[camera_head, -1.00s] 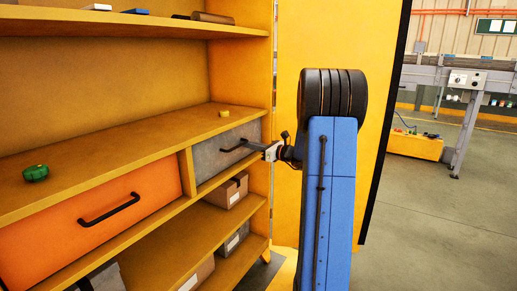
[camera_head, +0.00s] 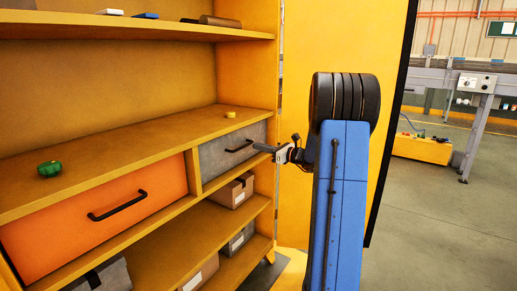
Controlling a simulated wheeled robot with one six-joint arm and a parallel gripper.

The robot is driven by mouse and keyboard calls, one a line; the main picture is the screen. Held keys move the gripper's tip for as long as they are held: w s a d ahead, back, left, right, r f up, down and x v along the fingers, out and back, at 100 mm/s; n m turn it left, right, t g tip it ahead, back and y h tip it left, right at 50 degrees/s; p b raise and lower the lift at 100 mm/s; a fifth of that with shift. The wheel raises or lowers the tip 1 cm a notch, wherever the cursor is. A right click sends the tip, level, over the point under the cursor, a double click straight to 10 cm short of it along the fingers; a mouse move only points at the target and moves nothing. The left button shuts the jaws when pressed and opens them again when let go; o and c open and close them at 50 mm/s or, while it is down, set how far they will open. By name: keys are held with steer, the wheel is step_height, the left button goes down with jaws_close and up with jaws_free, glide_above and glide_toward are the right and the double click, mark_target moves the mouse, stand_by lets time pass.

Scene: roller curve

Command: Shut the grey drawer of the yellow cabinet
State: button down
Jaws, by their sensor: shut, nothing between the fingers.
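The grey drawer (camera_head: 221,159) sits in the yellow cabinet (camera_head: 188,170), right of the orange drawer. Its front looks about flush with the cabinet's front, with no open gap showing. A dark bar handle (camera_head: 239,146) is on it. A small gap seems to lie between fingertips and handle, but I cannot tell for sure about contact.
The orange drawer (camera_head: 95,222) looks shut. A green object (camera_head: 49,168) and a small yellow one (camera_head: 231,114) lie on the shelf above. Boxes (camera_head: 232,192) stand on shelves below. The open yellow cabinet door (camera_head: 297,60) stands behind my arm.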

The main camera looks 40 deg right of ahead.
steer(key=v, duration=1.1)
steer(key=s+a+f+n+g+y, duration=0.1)
steer(key=s+a+n+g, duration=0.3)
steer(key=a, duration=0.7)
steer(key=s+a+n+g+y, duration=0.1)
steer(key=s+a+n+g, duration=0.3)
steer(key=a, duration=0.7)
steer(key=s+a+f+n+g+y, duration=0.1)
steer(key=s+a+n+g, duration=0.15)
steer(key=a+n, duration=0.55)
steer(key=s+a+f+n+g+h, duration=0.35)
steer(key=s+a+n, duration=0.25)
steer(key=s+a, duration=0.5)
steer(key=s+d+f+n+t+h, duration=0.1)
steer(key=s+n+h, duration=0.1)
steer(key=s+n, duration=0.3)
steer(key=s+d+f+n+h, duration=0.1)
steer(key=s+d+n+h, duration=0.1)
steer(key=s+n, duration=0.3)
steer(key=shift+s+d+f+t+h, duration=0.3)
steer(key=shift+s+h, duration=0.55)
steer(key=shift+s, duration=0.8)
